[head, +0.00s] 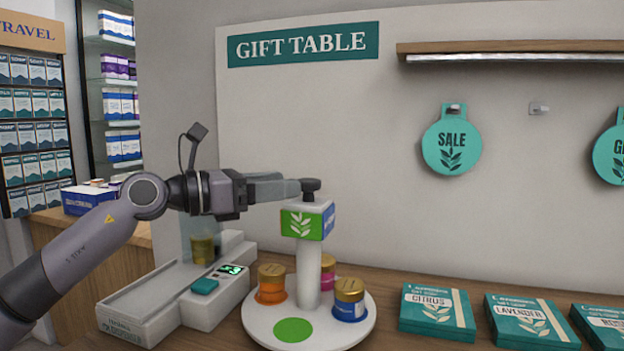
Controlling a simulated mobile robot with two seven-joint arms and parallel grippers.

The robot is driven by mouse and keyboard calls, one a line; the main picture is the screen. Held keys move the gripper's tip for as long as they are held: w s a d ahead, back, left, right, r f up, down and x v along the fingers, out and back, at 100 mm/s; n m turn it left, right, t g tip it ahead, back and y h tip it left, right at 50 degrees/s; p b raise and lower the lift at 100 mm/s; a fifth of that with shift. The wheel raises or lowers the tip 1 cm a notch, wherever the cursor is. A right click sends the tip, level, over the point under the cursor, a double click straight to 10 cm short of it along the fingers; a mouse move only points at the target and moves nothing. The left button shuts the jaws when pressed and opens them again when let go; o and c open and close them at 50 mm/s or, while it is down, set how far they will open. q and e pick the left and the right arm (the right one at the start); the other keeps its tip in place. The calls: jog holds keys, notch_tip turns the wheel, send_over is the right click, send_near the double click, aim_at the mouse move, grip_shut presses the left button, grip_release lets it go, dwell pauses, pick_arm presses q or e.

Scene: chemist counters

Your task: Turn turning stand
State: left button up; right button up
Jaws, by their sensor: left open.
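The turning stand has a round white plate (256,322) and a white post (307,275). A cube with green and blue faces (302,224) sits on the post, with a dark knob (310,185) on top. Gold-lidded jars stand on the plate: an orange one (271,288) at left, a blue one (349,304) at right and a pink one (327,274) behind. A green disc (292,330) marks the front of the plate. My left gripper (306,189) reaches in from the left, its fingers level with the knob; contact is unclear. My right gripper is out of view.
A white dispenser machine (150,298) stands on the wooden counter, left of the stand. Flat teal gift boxes (437,311) lie to the right.

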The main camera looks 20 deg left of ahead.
aim_at(308, 180)
pick_arm(q)
jog(key=shift+p+x, duration=0.4)
jog(key=shift+x, duration=2.65)
grip_shut()
